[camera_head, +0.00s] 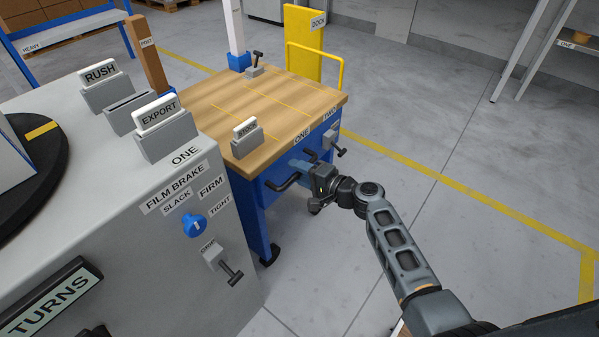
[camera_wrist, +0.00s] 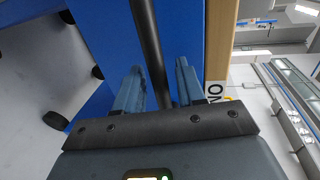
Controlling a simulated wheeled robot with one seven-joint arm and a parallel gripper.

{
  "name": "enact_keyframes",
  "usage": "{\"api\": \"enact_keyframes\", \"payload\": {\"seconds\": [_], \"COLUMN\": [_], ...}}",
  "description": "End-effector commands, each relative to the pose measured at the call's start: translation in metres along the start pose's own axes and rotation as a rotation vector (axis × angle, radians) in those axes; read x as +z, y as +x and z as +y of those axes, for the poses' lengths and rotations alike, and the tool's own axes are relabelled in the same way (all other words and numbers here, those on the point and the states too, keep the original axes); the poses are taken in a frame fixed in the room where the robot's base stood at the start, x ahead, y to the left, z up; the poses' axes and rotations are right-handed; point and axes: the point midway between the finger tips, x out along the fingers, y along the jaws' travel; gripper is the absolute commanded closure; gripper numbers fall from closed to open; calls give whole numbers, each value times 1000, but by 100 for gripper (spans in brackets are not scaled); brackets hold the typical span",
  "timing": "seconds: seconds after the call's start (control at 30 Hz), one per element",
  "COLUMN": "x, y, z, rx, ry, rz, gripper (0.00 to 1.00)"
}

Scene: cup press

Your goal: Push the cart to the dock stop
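The cart (camera_head: 262,108) has a wooden top and a blue body with casters, and stands right of the grey cabinet. Its black handle (camera_head: 282,184) sticks out from the near blue side; in the wrist view the bar (camera_wrist: 146,35) runs between my fingers. My gripper (camera_head: 304,170) is at the handle, and in the wrist view its two fingers (camera_wrist: 159,88) are apart, one on each side of the bar, with gaps showing. The yellow dock stop (camera_head: 303,45), labelled DOCK, stands upright behind the cart's far edge.
The grey cabinet (camera_head: 110,215) with label blocks, a blue knob and a lever stands close on the left. A small STOCK block (camera_head: 247,137) and a lever (camera_head: 254,68) sit on the cart top. Open floor (camera_head: 430,130) with yellow lines lies to the right.

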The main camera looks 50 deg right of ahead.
Motion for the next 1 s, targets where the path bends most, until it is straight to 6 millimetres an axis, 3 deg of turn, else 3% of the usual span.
{"api": "enact_keyframes", "payload": {"seconds": [0.43, 1.0], "x": [0, -5], "y": [0, 0], "z": [0, 1], "rx": [0, 0], "ry": [0, 0], "rz": [0, 2], "gripper": [100, 100]}}
